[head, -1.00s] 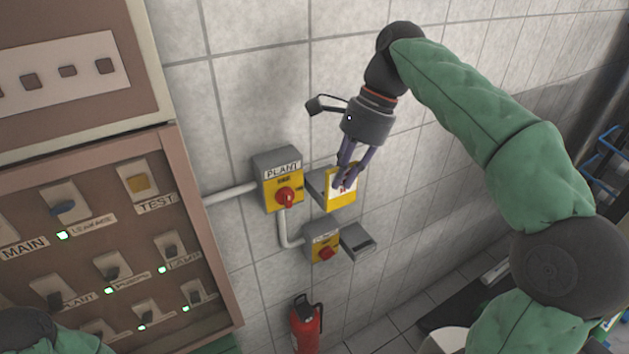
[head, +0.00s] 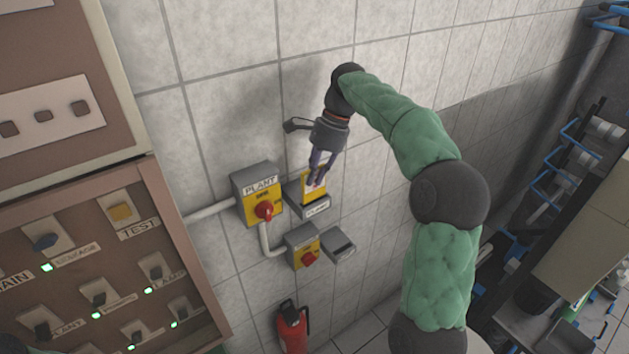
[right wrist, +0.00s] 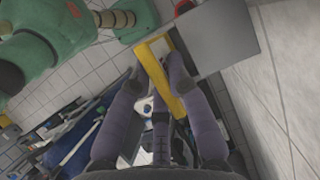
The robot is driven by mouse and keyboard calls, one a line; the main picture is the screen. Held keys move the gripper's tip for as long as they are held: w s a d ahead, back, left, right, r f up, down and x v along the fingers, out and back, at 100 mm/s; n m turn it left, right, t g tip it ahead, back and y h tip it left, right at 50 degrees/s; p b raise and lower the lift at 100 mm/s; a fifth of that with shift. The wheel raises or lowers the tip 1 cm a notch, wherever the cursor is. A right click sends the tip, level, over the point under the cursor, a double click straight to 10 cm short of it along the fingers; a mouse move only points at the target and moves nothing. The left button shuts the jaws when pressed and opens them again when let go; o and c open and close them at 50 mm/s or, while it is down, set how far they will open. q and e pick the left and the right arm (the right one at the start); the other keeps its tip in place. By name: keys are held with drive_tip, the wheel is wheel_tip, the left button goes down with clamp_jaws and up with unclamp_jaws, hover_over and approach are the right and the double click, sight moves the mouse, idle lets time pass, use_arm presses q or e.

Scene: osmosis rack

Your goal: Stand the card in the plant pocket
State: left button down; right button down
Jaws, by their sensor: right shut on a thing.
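The yellow-edged card (head: 307,194) is upright at the grey plant pocket (head: 313,209), just right of the yellow PLANT switch box (head: 258,198). Its lower edge is hidden by the pocket's front, so it appears to be in the mouth; how deep I cannot tell. My right gripper (head: 317,182) comes from above and is shut on the card's upper part. In the right wrist view, the card (right wrist: 158,75) is between the fingers, with a grey surface of the pocket (right wrist: 212,38) close by. My left gripper is not in view.
A lower yellow switch (head: 303,250) and a second grey pocket (head: 339,245) are just below. The brown switch panel (head: 165,215) stands at the left. A red fire extinguisher (head: 292,328) is below. The tiled wall above is bare.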

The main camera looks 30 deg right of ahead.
sight(315, 185)
drive_tip(key=shift+w+d+f, duration=0.1)
drive_tip(key=shift+w+f, duration=0.05)
drive_tip(key=shift+f, duration=0.05)
drive_tip(key=f, duration=0.2)
drive_tip(key=f+p, duration=0.1)
drive_tip(key=shift+w+d, duration=0.1)
drive_tip(key=shift+w, duration=0.15)
drive_tip(key=shift+f, duration=0.4)
drive_tip(key=c, duration=1.2)
unclamp_jaws()
drive_tip(key=shift+f, duration=0.15)
drive_tip(key=v, duration=1.2)
